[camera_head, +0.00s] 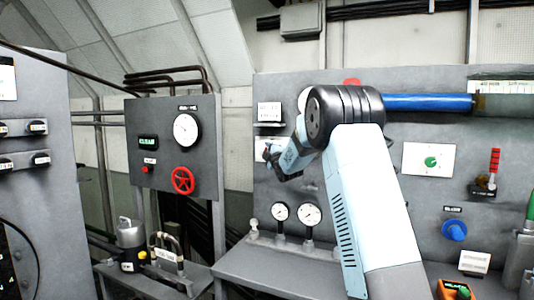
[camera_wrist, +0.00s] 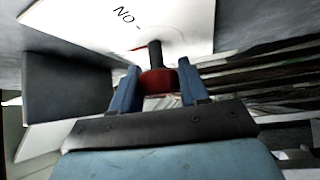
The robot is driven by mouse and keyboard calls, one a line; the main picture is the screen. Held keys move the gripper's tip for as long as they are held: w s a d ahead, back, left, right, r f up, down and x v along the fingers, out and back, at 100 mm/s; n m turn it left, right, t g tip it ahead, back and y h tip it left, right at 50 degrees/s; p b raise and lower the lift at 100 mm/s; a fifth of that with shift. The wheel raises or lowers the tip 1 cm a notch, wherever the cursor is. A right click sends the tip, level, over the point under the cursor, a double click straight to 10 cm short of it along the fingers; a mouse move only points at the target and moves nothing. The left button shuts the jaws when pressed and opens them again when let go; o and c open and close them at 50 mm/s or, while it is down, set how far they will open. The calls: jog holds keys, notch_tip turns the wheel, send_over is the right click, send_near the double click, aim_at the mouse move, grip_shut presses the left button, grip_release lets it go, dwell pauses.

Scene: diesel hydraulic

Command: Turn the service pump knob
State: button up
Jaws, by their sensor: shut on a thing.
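In the wrist view a red knob (camera_wrist: 158,82) on a dark stem stands out from a white plate (camera_wrist: 185,25). The plate carries lettering, of which only "NO" is legible. My gripper (camera_wrist: 160,82) has its two blue fingers on either side of the red knob and is shut on it. In the head view my gripper (camera_head: 271,158) is at the left part of the grey panel, in front of a white plate (camera_head: 261,143). The gripper and arm hide the knob there. I cannot read a label that names the service pump.
The grey panel (camera_head: 400,205) also bears two gauges (camera_head: 310,215), a green knob (camera_head: 431,161), a red-handled lever (camera_head: 494,165) and a blue knob (camera_head: 455,230). A blue cylinder (camera_head: 430,102) runs along its top. A smaller panel with a red handwheel (camera_head: 182,180) stands left.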

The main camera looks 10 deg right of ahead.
jog(key=shift+a+f, duration=0.1)
jog(key=shift+f, duration=0.2)
jog(key=m+t+h, duration=0.1)
jog(key=m+t, duration=0.2)
jog(key=m, duration=0.1)
jog(key=m+t+h, duration=0.1)
jog(key=m+h, duration=0.1)
jog(key=m, duration=0.1)
jog(key=m+t+h, duration=0.1)
jog(key=m+h, duration=0.1)
jog(key=m, duration=0.1)
jog(key=shift+m+h, duration=0.4)
jog(key=m+h, duration=0.8)
jog(key=m, duration=0.1)
jog(key=shift+r+g+h, duration=0.1)
jog(key=shift+g+h, duration=0.2)
jog(key=shift+h, duration=0.1)
jog(key=shift+r+m+g+h, duration=0.1)
jog(key=shift+m+g+h, duration=1.15)
jog(key=shift+m+h, duration=0.9)
jog(key=shift+m+g+h, duration=1.25)
jog(key=shift+m+h, duration=0.2)
jog(key=shift+m, duration=1.3)
jog(key=shift+s+r+m+g+h, duration=0.1)
jog(key=shift+m+g+h, duration=0.4)
jog(key=o, duration=1)
jog(key=shift+c, duration=0.2)
jog(key=v, duration=1.3)
jog(key=shift+s+f, duration=0.15)
jog(key=shift+f, duration=0.2)
